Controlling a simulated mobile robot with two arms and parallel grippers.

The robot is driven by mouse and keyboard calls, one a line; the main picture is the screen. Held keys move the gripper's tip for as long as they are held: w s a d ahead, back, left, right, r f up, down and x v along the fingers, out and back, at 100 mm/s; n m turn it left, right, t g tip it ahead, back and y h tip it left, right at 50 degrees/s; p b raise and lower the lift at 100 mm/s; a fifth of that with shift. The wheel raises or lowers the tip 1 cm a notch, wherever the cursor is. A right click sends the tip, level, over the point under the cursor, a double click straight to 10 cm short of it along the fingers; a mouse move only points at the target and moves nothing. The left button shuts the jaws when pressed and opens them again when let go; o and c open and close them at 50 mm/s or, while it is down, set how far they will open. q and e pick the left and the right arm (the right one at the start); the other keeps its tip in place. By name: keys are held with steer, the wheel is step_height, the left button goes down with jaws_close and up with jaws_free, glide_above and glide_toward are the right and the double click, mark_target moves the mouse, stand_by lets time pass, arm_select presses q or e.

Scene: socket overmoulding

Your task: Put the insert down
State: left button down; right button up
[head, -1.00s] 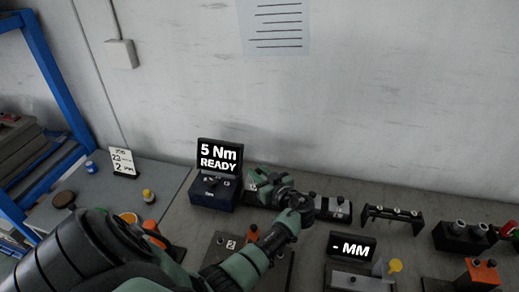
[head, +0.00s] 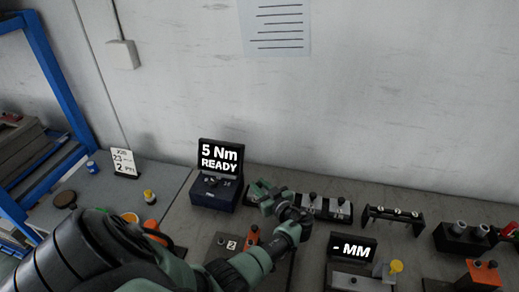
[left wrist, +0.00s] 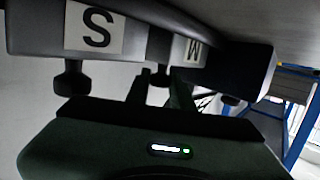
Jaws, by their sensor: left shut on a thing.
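My left gripper (head: 262,190) is at the left end of a dark rack (head: 325,213) on the bench. In the left wrist view the rack (left wrist: 25,28) fills the top, with labels S and M. The gripper's two fingers (left wrist: 161,92) are shut around a small dark knobbed insert (left wrist: 160,76) beside the M label. Another knobbed insert (left wrist: 70,78) hangs below the S label in that picture. In the head view the held insert is hidden by the gripper. I cannot tell whether it is fully seated in the rack. My right gripper is not in view.
A box with a "5 Nm READY" screen (head: 219,155) stands left of the gripper. A dark stand with several pegs (head: 392,216) is to the right. A "- MM" gauge (head: 351,249) and a plate with an orange clamp (head: 252,234) are nearer. The wall is close behind.

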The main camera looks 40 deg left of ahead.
arm_select(q)
steer(key=c, duration=1.2)
jaws_free()
steer(key=shift+d+r+p, duration=0.1)
steer(key=shift+r+p, duration=0.1)
steer(key=shift+p, duration=0.15)
steer(key=b+v, duration=0.3)
steer(key=v, duration=0.7)
steer(key=shift+s+d+f, duration=0.1)
steer(key=shift+s+d, duration=0.05)
steer(key=shift+d, duration=0.25)
steer(key=shift+s+d+r, duration=0.15)
steer(key=shift+d+r, duration=0.1)
steer(key=shift+d, duration=0.25)
